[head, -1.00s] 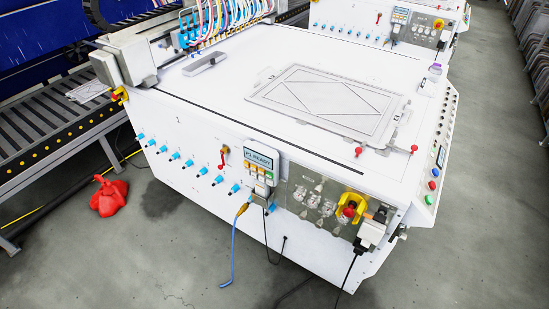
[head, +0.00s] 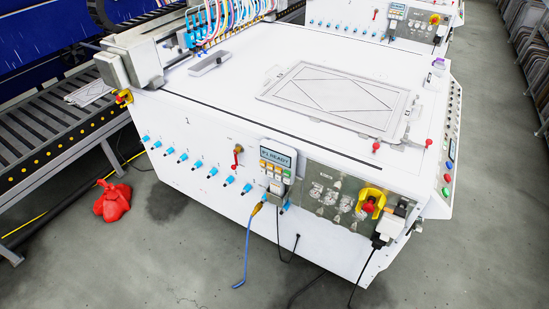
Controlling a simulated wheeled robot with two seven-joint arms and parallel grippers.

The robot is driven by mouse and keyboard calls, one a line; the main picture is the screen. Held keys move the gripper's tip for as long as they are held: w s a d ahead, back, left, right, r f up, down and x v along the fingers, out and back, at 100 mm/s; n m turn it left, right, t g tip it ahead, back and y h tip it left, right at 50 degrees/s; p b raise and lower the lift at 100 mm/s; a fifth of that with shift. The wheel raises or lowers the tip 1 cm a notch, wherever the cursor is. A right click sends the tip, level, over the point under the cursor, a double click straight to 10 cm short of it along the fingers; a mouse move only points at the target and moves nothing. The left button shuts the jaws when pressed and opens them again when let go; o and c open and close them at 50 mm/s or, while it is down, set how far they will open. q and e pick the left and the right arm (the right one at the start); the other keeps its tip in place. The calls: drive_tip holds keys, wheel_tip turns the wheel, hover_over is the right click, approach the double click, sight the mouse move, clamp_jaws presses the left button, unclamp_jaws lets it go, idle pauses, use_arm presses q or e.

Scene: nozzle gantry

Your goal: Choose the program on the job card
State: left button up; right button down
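The control panel (head: 277,161) is on the front face of the white machine, right of the middle. Its small display (head: 276,152) seems to read "P1 READY". Orange and pale buttons (head: 275,170) sit below the display, too small to read. I cannot make out a job card for certain; a pale sheet with line marks (head: 90,93) lies on the roller conveyor at the left. Neither of my grippers is in view.
The machine (head: 240,90) has a flat top bearing a framed plate (head: 335,97). A blue hose (head: 246,250) and black cables hang from its front. A red bag-like object (head: 111,201) lies on the floor at left.

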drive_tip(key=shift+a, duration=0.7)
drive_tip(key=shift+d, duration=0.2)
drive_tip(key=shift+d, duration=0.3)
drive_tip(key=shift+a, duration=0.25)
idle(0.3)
